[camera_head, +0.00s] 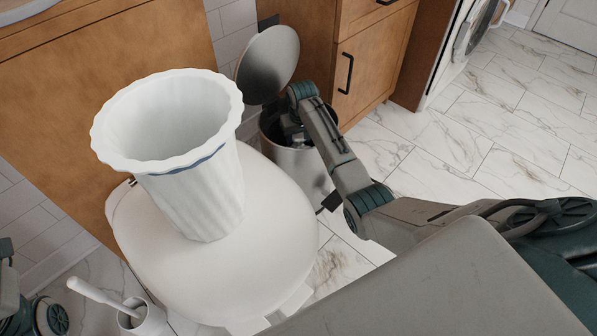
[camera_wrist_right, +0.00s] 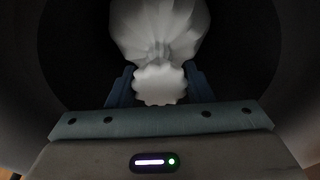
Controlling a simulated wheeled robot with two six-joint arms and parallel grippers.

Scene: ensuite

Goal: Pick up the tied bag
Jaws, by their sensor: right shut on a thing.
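The tied bag (camera_wrist_right: 160,35) is white and shows in the right wrist view, with its gathered, frilled top toward the camera. My right gripper (camera_wrist_right: 158,88) is shut on the gathered top, one blue finger on each side of it. In the head view my right arm reaches down into the open metal bin (camera_head: 302,172), and the gripper's tips and the bag are hidden inside it. Part of my left arm shows at the lower left edge of the head view; its fingertips are out of frame.
The bin's round lid (camera_head: 267,64) stands raised behind its opening. A white fluted container (camera_head: 205,190) stands on the closed toilet lid (camera_head: 262,240) left of the bin. A wooden cabinet (camera_head: 375,68) is behind the bin. A toilet brush holder (camera_head: 143,318) is at lower left. Marble floor at right is clear.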

